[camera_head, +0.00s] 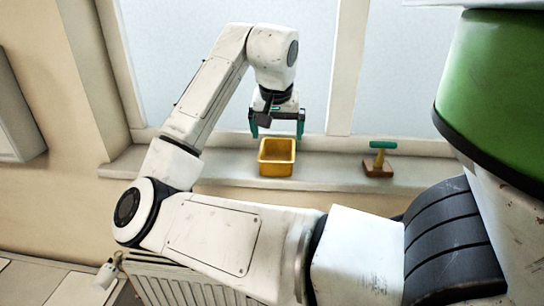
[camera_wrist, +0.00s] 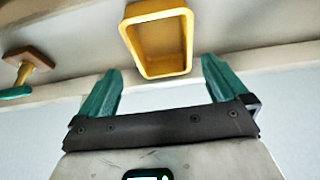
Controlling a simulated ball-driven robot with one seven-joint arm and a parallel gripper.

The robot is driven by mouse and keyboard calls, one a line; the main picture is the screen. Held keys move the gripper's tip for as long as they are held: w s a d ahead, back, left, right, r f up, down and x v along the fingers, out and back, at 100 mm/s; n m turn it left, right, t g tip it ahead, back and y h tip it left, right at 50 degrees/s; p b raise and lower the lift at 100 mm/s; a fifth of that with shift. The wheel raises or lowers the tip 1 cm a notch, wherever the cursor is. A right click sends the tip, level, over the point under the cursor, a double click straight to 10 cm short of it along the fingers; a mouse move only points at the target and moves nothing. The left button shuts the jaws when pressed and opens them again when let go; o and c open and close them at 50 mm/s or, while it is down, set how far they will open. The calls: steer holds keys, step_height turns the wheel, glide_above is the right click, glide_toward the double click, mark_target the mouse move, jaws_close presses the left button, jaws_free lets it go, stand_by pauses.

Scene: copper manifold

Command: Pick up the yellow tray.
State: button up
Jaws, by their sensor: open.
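The yellow tray (camera_head: 277,170) is a small, deep, open-topped box on the window sill. It looks empty. In the wrist view the tray (camera_wrist: 158,70) is at the top middle, beyond the fingertips and between their lines. My gripper (camera_head: 277,132) has teal fingers and points down just above the tray. In the wrist view my gripper (camera_wrist: 159,76) is open, with its two fingers wide apart and nothing between them. I cannot tell whether a fingertip touches the tray.
The tray stands on a pale window sill (camera_head: 330,172) in front of frosted window panes. A wooden block with a teal handle (camera_head: 380,160) stands on the sill to the right, with free sill between. A white radiator (camera_head: 185,287) is below.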

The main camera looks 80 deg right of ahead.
steer(key=p, duration=0.1)
glide_above(277, 159)
steer(key=a, duration=0.2)
step_height(277, 159, down, 7)
steer(key=shift+s+a+r, duration=0.1)
steer(key=shift+s, duration=0.05)
steer(key=shift+d+f, duration=0.2)
steer(key=shift+f, duration=0.4)
steer(key=shift+f+p, duration=0.25)
steer(key=shift+p, duration=0.05)
steer(key=c, duration=0.7)
steer(key=shift+r, duration=0.2)
